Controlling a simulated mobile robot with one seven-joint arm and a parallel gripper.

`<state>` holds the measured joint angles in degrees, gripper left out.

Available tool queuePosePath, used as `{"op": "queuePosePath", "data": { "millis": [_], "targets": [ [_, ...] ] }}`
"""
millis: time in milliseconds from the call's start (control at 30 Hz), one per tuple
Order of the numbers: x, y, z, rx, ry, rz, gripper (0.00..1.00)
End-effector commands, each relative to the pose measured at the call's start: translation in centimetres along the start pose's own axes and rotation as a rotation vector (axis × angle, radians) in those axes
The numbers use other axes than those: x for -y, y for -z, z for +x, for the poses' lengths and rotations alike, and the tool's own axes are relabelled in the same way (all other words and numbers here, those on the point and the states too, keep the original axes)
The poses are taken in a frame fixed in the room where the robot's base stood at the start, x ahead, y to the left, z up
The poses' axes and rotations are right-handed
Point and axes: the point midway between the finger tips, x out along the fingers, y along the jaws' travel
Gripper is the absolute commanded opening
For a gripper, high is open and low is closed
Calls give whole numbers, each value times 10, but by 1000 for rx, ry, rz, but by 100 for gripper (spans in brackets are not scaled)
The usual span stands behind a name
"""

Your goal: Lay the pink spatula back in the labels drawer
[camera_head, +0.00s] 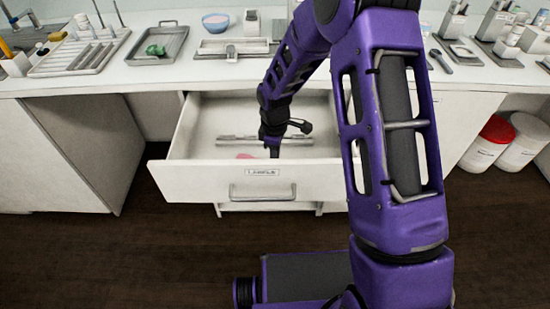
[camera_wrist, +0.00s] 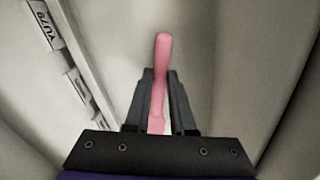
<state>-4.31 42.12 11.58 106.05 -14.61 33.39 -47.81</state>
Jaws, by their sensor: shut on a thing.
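The drawer (camera_head: 200,183) is pulled open under the counter; a small tag (camera_head: 263,172) on its front is too blurred to read surely. My gripper (camera_head: 273,151) reaches down inside the drawer, close behind its front panel. It is shut on the pink spatula (camera_wrist: 163,50), whose rounded pink end sticks out past the fingertips (camera_wrist: 160,80) in the wrist view. In the head view only a little pink (camera_head: 245,156) shows above the drawer front. The rest of the spatula is hidden. I cannot tell whether it touches the drawer floor.
A long grey item (camera_head: 238,138) lies across the drawer behind my gripper; in the wrist view, a strip with printed tags (camera_wrist: 52,28) shows at the left. The counter above holds a tray with a green item (camera_head: 157,48) and a pink-and-blue bowl (camera_head: 215,23). Lidded tubs (camera_head: 488,145) stand right.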

Motion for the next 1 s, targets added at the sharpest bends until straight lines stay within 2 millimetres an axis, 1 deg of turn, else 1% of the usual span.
{"op": "queuePosePath", "data": {
  "millis": [200, 433, 467, 500, 633, 900, 1000],
  "targets": [
    [0, 0, 6, 0, 0, 0, 0],
    [0, 0, 6, 0, 0, 0, 0],
    [0, 0, 6, 0, 0, 0, 26],
    [0, 0, 6, 0, 0, 0, 33],
    [0, 0, 6, 0, 0, 0, 56],
    [0, 0, 6, 0, 0, 0, 57],
    [-1, 0, 2, -1, -1, 0, 57]
  ]
}}
